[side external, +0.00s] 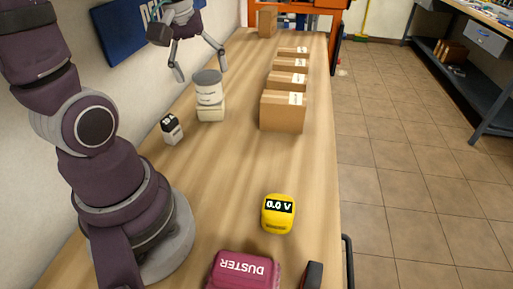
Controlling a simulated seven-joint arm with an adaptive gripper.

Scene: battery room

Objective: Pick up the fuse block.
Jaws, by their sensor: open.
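A small block (172,128), white with a dark top and short pale marking too small to read surely, stands on the wooden table left of centre; it looks like the fuse block. My gripper (201,72) is at the upper left, fingers spread wide, pointing down, with nothing between them that I can make out. It is above and farther back than the small block, apart from it. A round white tub with a grey lid (208,84) shows just below the fingers, on a cream box (210,107). How far the fingertips are from the lid cannot be told.
Cardboard boxes (283,113) line the table's right side, with another (267,22) at the far end. The wall is close on the left; the table's middle is clear.

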